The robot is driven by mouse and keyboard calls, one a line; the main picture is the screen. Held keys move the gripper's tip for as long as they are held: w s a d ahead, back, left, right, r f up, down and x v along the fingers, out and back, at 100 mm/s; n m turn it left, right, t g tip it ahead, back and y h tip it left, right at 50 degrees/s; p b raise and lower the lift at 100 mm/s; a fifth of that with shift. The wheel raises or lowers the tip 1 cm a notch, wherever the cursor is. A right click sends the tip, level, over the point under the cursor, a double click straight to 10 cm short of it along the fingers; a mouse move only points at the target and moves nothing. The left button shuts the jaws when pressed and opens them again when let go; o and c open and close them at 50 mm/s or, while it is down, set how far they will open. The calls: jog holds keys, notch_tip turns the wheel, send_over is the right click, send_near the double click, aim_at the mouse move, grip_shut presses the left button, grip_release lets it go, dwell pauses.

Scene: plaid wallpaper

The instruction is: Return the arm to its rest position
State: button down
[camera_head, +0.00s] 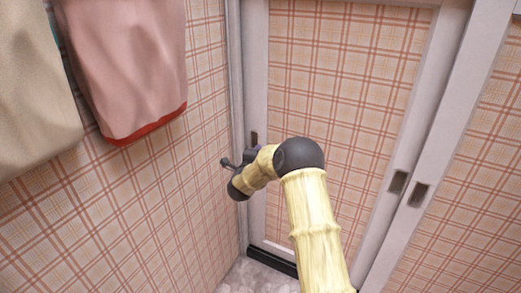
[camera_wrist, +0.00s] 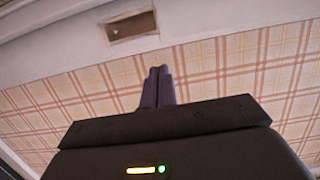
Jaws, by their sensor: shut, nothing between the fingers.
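My arm reaches forward in the head view, bent at a dark elbow joint and turned to the left near the corner of the room. My gripper (camera_head: 226,162) is at its far end, small and partly hidden in that view, close to the plaid wall and the door. In the wrist view my gripper (camera_wrist: 158,72) shows two dark fingers side by side and touching. It is shut with nothing held. Plaid panelling and a pale frame lie beyond the fingertips.
Plaid sliding doors (camera_head: 335,60) with pale frames and recessed handles (camera_head: 398,182) stand ahead and to the right. A pink towel (camera_head: 130,60) and a beige towel (camera_head: 32,90) hang at the left wall. A small patch of grey floor (camera_head: 257,277) shows below.

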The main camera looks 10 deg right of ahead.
jog(key=shift+s+d, duration=0.15)
jog(key=shift+d, duration=0.05)
jog(key=s+a+r+n+g+y, duration=0.1)
jog(key=s+a+n+g+y, duration=0.1)
jog(key=s+a+n+y, duration=0.35)
jog(key=s+a+n+g+y, duration=0.2)
jog(key=s+a+n+y, duration=0.1)
jog(key=s+n, duration=0.55)
jog(key=s+d+f+n+g, duration=0.2)
jog(key=s+n+g, duration=0.3)
jog(key=s, duration=0.9)
jog(key=s+d+f+n+g, duration=0.1)
jog(key=s+n+g, duration=0.35)
jog(key=s, duration=0.95)
jog(key=w+p+v, duration=0.2)
jog(key=p+v, duration=1)
jog(key=p, duration=0.1)
jog(key=w+r+p+v, duration=0.1)
jog(key=w+p+v, duration=0.2)
jog(key=p+v, duration=0.9)
jog(key=shift+s+r+p, duration=0.35)
jog(key=shift+r, duration=0.1)
